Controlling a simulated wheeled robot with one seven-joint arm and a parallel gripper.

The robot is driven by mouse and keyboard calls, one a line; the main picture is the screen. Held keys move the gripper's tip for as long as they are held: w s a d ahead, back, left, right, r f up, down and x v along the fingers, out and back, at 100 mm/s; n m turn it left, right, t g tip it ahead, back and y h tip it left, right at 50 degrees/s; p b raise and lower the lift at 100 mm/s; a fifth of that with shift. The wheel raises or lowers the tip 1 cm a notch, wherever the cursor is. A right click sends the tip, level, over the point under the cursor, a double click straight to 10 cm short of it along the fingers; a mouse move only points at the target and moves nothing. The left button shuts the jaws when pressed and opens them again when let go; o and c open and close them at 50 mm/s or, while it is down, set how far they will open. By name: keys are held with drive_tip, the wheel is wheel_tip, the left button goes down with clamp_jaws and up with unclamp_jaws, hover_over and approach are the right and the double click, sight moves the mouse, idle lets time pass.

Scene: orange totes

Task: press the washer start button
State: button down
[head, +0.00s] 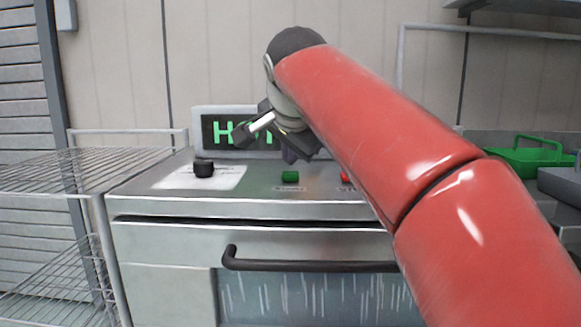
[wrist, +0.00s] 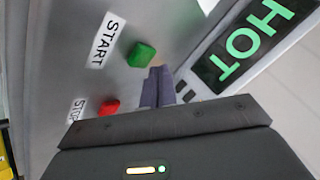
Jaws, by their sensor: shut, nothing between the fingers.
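The washer (head: 165,252) is a grey machine with a sloped top panel. Its green start button (head: 290,176) sits mid-panel; in the wrist view the green button (wrist: 141,54) is beside a START label (wrist: 107,40). My gripper (head: 289,157) is shut and empty, pointing down just above and behind the green button in the head view. In the wrist view its closed fingertips (wrist: 160,72) are close beside the button, to its lower right. Contact cannot be told. A red button (wrist: 109,107) by a STOP label is farther left; it is partly hidden by my arm in the head view (head: 345,177).
A lit HOT display (head: 225,130) stands behind the panel, near my gripper. A black knob (head: 204,168) is left of the buttons. A dark handle (head: 300,266) crosses the front. A wire rack (head: 75,170) stands left, a green container (head: 545,155) right.

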sight(291, 175)
wheel_tip(291, 175, up, 5)
drive_tip(key=p, duration=0.5)
idle(0.4)
idle(0.4)
